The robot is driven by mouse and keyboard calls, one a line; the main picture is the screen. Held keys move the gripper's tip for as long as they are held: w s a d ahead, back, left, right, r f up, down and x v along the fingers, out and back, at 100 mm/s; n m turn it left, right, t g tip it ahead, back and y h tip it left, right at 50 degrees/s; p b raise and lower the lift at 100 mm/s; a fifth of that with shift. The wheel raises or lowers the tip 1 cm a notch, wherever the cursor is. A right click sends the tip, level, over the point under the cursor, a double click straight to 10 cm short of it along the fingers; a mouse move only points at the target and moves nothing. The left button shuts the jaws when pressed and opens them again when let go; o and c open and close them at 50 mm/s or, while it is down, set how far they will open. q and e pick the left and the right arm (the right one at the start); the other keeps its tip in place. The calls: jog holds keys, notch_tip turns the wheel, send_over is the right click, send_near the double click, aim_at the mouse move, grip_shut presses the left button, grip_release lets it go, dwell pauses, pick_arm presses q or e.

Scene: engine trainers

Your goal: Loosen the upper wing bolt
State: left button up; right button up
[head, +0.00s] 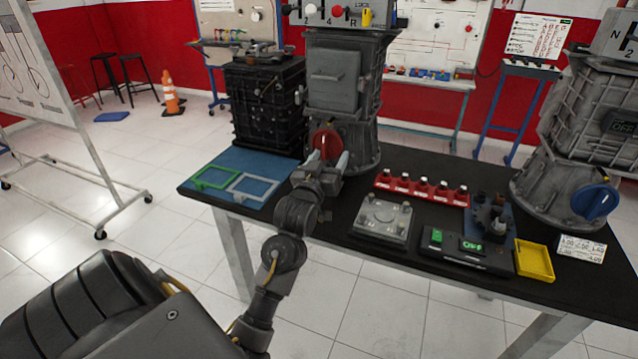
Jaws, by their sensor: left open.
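My left gripper (321,163) reaches in from the bottom over the table's front edge. Its fingers are open and point at the lower front of the grey housing (345,125). A red round knob (325,142) with a pale pointer shows just beyond the fingertips; I cannot tell if they touch it. A square cover (331,79) is on the housing's front, above the gripper. A small pale fitting (299,95) shows at the housing's left edge; I cannot tell whether it is a wing bolt. No wing bolt is clearly made out. My right gripper is out of view.
The dark table (425,168) holds a black ribbed block (268,105), green (214,177) and grey (252,187) frames, a red strip (420,187), a metal plate (382,220), an "OFF" box (470,250) and a yellow tray (534,261). Another housing (585,120) with a blue knob (594,202) stands right.

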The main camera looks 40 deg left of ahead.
pick_arm(q)
jog(key=shift+m+g+h, duration=0.5)
jog(key=shift+g, duration=0.1)
jog(key=f, duration=0.1)
jog(key=s+d+f, duration=0.1)
jog(key=d+f, duration=0.1)
jog(key=shift+s+f, duration=0.35)
jog(key=shift+f, duration=0.05)
jog(key=shift+f, duration=0.1)
